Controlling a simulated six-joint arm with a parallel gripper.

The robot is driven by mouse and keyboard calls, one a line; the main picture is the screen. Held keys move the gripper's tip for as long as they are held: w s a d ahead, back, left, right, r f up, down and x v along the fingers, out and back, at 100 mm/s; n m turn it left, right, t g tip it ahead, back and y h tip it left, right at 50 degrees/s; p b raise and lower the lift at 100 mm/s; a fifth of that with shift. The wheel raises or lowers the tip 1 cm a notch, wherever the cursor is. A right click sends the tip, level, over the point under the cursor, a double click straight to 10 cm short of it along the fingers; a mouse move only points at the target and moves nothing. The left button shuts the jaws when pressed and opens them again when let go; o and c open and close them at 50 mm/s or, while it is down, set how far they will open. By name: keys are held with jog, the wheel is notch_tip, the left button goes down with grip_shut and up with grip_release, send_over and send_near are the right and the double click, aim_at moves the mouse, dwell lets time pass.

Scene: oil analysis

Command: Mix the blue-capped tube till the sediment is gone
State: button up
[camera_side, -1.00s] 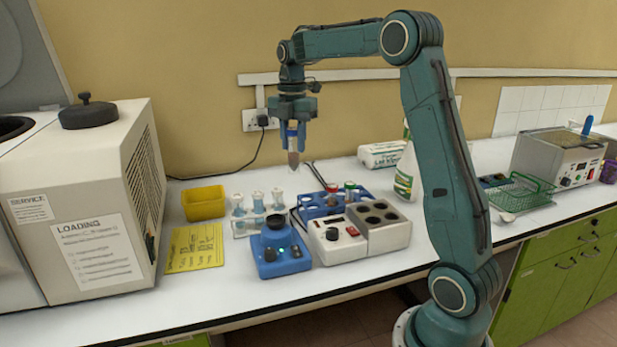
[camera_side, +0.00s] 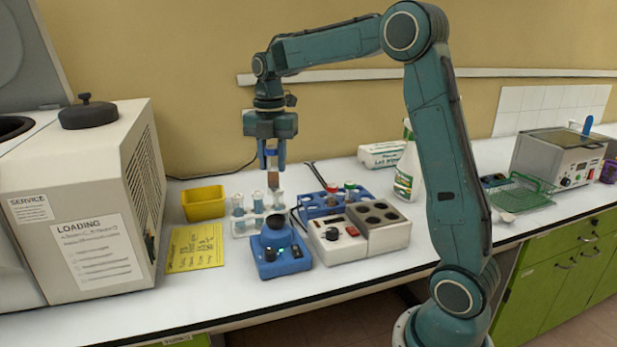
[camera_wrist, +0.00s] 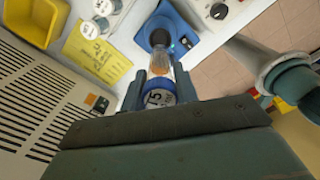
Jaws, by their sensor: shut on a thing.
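My gripper (camera_side: 271,158) is shut on a blue-capped tube (camera_side: 272,178) and holds it upright, with brown content low in it. In the side view the tube's lower end is in front of or near the clear tube rack, and I cannot tell the exact gap.
A clear rack (camera_side: 240,226) with several pale-capped tubes stands behind the mixer. A blue rack (camera_side: 312,210) and a heating block (camera_side: 375,238) are to the right. A yellow tray (camera_side: 203,203), yellow note (camera_side: 195,247) and large centrifuge (camera_side: 95,215) are left.

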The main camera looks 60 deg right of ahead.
aim_at(274, 191)
jog(key=shift+f, duration=3.95)
jog(key=shift+f, duration=0.4)
dwell(0.4)
jog(key=shift+r, duration=4.55)
